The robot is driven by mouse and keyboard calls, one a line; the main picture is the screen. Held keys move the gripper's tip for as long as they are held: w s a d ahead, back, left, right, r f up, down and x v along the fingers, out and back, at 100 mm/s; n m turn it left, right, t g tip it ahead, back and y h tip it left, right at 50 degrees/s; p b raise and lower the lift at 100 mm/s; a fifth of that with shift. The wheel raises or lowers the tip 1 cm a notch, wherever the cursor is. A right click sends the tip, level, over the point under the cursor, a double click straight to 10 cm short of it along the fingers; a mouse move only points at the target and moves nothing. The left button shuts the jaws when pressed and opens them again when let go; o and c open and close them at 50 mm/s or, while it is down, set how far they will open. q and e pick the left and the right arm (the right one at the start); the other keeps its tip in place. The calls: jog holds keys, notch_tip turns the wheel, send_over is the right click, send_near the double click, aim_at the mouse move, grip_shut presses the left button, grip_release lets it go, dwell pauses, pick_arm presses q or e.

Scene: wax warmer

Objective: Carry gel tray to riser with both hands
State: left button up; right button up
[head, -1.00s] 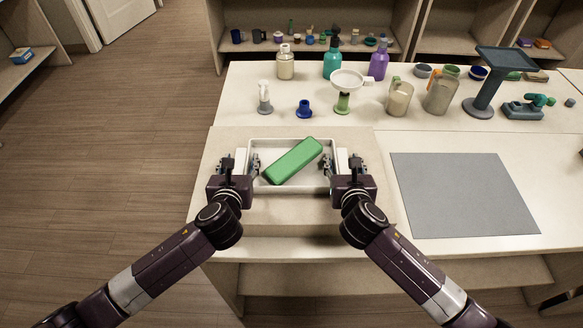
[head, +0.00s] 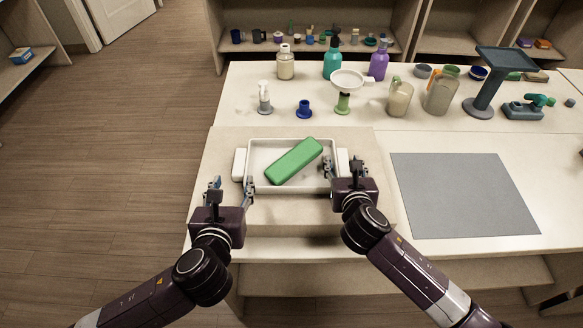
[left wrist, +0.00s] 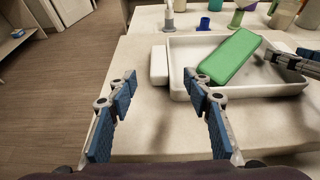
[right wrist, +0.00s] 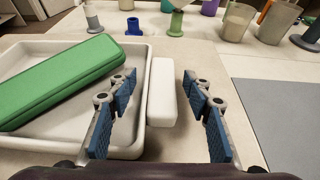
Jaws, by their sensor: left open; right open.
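The white gel tray (head: 290,187) rests on a beige raised board at the front left of the counter. A green block (head: 294,161) lies tilted inside it. My left gripper (head: 231,185) is open and empty, in front of the tray's left handle (head: 239,164). In the left wrist view that handle (left wrist: 159,66) lies beyond the open fingers (left wrist: 160,88). My right gripper (head: 343,168) is open at the tray's right handle (head: 343,161). In the right wrist view the white handle (right wrist: 161,92) lies between the open fingers (right wrist: 155,88), apart from the right finger. The riser is not clearly identifiable.
A flat grey mat (head: 464,195) lies to the right of the tray. Behind stand a spray bottle (head: 264,99), a blue piece (head: 304,109), a funnel on a green stand (head: 343,102), jugs (head: 399,97) and a dark pedestal stand (head: 487,85).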

jog(key=v, duration=1.1)
jog(key=shift+f, duration=0.1)
